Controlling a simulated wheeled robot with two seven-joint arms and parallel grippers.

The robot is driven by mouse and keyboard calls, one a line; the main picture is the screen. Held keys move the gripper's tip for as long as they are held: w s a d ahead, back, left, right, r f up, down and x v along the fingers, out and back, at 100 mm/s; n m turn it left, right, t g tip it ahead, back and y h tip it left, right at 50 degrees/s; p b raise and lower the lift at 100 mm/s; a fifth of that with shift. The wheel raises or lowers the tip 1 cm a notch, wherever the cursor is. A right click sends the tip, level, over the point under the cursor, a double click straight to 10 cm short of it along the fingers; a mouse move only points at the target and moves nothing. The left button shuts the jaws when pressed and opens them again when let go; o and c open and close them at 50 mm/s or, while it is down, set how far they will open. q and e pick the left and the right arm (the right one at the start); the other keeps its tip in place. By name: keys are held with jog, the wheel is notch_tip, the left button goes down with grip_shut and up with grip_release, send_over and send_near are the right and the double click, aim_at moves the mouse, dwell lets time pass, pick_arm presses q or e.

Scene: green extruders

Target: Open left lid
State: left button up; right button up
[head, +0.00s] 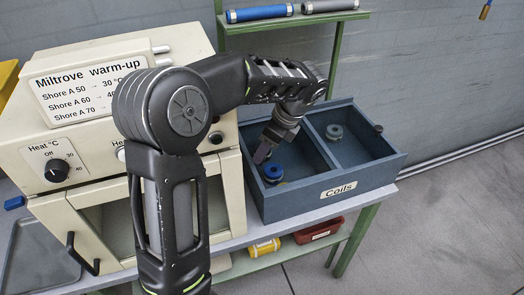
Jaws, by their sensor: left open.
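A blue-grey box labelled "Coils" (338,190) stands on the table at the right, with a divider between two compartments. I cannot clearly make out a separate left lid; the left compartment looks uncovered from above. A blue round coil-like piece (274,174) lies at the left compartment's near left. My left gripper (263,153) is open, pointing down over the left compartment, close above the blue piece. I cannot tell whether it touches anything. My forearm and wrist hide the box's back left part. My right gripper is not in view.
A cream warm-up machine (98,156) with knobs and a dark handle stands left of the box, partly behind my arm. The right compartment holds a grey round piece (335,132); a black knob (378,129) sits near its right rim. A green shelf (292,22) stands behind.

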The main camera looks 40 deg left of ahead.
pick_arm(q)
jog(key=shift+x, duration=1.1)
grip_shut()
dwell(0.7)
